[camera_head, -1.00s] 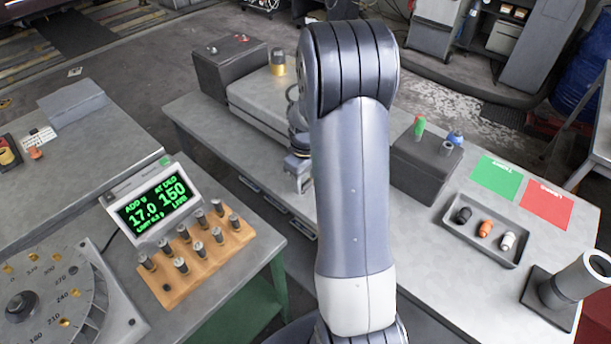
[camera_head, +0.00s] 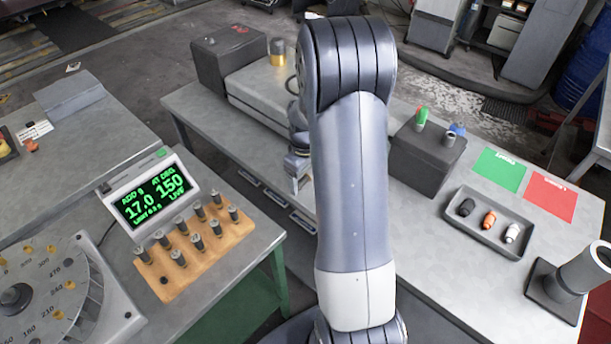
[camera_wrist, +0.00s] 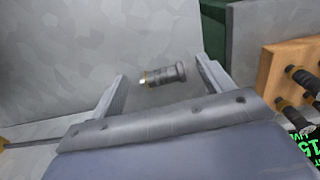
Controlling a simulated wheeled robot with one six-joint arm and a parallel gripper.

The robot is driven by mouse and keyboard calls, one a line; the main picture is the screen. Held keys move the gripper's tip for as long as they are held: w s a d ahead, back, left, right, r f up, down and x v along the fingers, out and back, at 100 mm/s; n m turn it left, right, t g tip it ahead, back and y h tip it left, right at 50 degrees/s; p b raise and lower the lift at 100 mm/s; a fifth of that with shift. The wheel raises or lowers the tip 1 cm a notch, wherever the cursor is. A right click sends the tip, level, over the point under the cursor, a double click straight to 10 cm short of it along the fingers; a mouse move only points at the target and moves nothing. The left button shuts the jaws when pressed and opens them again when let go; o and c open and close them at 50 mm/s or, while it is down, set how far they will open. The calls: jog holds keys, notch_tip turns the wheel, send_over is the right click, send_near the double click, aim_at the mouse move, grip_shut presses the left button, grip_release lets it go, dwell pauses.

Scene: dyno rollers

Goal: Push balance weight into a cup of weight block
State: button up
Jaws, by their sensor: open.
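My gripper (camera_head: 300,180) shows partly beside my arm in the head view, over the gap between the benches. In the wrist view its two fingers (camera_wrist: 162,76) are spread apart. A grey cylindrical balance weight (camera_wrist: 167,74) with a brassy ring and bright tip appears between them, with gaps at both sides. The dial plate (camera_head: 52,290) carries brass-coloured cups.
A display (camera_head: 150,203) behind the weight block reads 17.0 and 150 in green. The right bench holds a dark box (camera_head: 425,158), a tray (camera_head: 463,238) with three small items, green (camera_head: 499,169) and red (camera_head: 549,196) mats, and a tilted cup stand (camera_head: 552,292).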

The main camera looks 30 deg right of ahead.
notch_tip(320, 180, up, 11)
jog(key=shift+b, duration=0.4)
jog(key=shift+a+f, duration=0.1)
dwell(0.4)
notch_tip(320, 180, down, 10)
jog(key=shift+s+f+p, duration=0.1)
jog(key=shift+f+p, duration=0.15)
jog(key=shift+p, duration=0.2)
notch_tip(320, 180, up, 3)
jog(key=shift+r+p, duration=0.1)
jog(key=shift+p, duration=1.15)
jog(key=shift+r+p, duration=0.5)
jog(key=shift+r, duration=0.2)
